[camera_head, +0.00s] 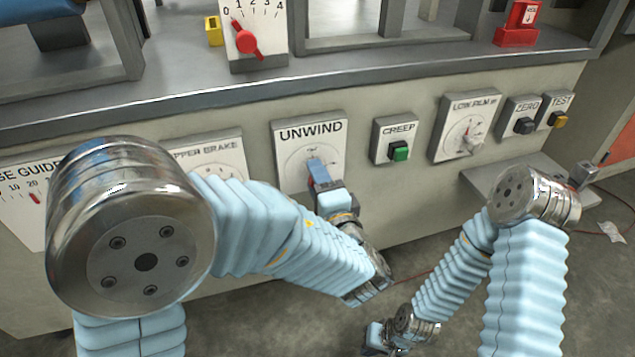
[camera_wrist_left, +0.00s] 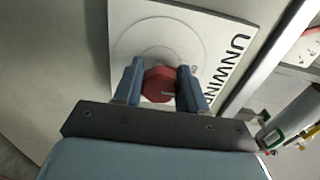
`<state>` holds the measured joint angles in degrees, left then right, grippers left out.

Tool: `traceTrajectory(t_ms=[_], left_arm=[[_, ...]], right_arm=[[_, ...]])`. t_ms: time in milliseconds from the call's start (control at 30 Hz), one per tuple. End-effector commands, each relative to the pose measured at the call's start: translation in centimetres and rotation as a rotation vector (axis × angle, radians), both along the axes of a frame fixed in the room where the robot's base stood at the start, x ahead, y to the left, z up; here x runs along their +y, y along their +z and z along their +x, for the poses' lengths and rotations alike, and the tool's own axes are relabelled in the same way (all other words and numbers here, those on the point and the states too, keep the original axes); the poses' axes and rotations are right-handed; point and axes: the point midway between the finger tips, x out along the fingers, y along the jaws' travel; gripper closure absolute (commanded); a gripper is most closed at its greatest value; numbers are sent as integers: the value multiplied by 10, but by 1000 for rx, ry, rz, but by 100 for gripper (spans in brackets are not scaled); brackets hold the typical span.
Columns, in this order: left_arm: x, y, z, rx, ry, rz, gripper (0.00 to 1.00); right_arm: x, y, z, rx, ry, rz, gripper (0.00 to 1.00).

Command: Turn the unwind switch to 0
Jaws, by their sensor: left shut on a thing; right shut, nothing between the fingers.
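The UNWIND switch plate (camera_head: 288,180) is a white panel with a round dial on the machine's front. My left gripper (camera_head: 318,172) reaches it from below and hides its knob in the head view. In the left wrist view, the red faceted knob (camera_wrist_left: 158,84) sits between the two blue fingers of my left gripper (camera_wrist_left: 160,78), which are shut on it. A short pale line shows on the knob; I cannot tell which dial mark it meets. My right gripper (camera_head: 377,340) is shut and empty, low at the bottom edge, away from the panel.
The brake dial (camera_head: 225,157) is left of UNWIND, partly behind my left arm. The CREEP green button (camera_head: 398,151), a LOW FILM dial (camera_head: 463,135), and ZERO (camera_head: 524,126) and TEST (camera_head: 558,119) buttons are to the right. A grey shelf (camera_head: 480,180) juts out below them.

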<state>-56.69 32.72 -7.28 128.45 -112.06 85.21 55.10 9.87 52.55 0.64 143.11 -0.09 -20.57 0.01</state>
Motion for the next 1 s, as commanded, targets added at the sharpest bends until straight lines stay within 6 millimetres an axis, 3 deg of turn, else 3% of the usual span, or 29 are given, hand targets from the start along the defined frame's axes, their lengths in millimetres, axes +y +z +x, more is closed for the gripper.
traceTrajectory(t_ms=[433, 467, 600, 1000], left_arm=[[2, -2, 0, 1, 5, -8, 89], [2, -2, 0, 1, 5, -7, 57], [1, -2, 0, 0, 4, -7, 36], [-3, -1, -8, -1, 0, -8, 35]], right_arm=[[0, -1, 0, 0, 0, 0, 100], [0, -1, 0, 0, 0, 0, 100], [0, -1, 0, 0, 0, 0, 100], [0, 0, 0, 0, 0, 0, 100]])
